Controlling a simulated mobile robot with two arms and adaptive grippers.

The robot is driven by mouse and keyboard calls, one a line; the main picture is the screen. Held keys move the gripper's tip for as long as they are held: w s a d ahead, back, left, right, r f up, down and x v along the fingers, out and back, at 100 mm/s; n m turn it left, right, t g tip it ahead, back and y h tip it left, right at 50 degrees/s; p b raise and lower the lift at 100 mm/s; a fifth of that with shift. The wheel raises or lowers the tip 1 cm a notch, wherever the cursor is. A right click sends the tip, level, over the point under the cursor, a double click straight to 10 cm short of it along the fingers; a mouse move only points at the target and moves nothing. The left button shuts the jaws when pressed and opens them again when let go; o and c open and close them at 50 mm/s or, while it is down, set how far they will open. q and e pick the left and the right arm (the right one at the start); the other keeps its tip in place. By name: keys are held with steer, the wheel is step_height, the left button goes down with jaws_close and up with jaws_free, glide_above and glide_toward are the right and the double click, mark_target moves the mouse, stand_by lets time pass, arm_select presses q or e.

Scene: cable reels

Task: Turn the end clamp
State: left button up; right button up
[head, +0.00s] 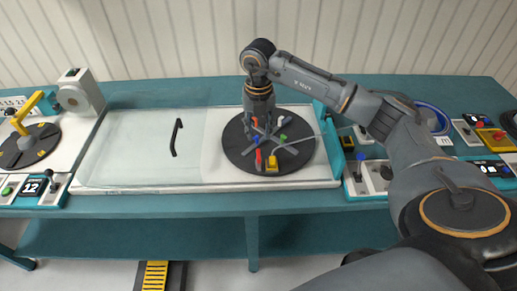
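A dark round plate (240,160) with grey radial bars and small coloured blocks sits on the bench right of centre. Its blocks include a red one (272,162), a yellow one (271,171) and a green one (283,137). I cannot tell which part is the end clamp. My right gripper (262,130) points straight down over the upper middle of this plate, among the bars. Its fingers are small and partly lost against the dark plate, so whether they hold anything is unclear. My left gripper is not in view.
A clear sliding panel (130,160) with a black handle (176,137) lies left of the plate. A yellow lever (26,112) stands on another dark disc (30,146) at far left. Control boxes with a lever (359,165) stand right. The teal bench's front strip (210,203) is clear.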

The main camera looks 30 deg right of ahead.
mark_target(259, 154)
step_height(259, 154, down, 9)
steer(key=shift+r+p, duration=0.15)
steer(key=shift+p, duration=0.65)
jaws_close()
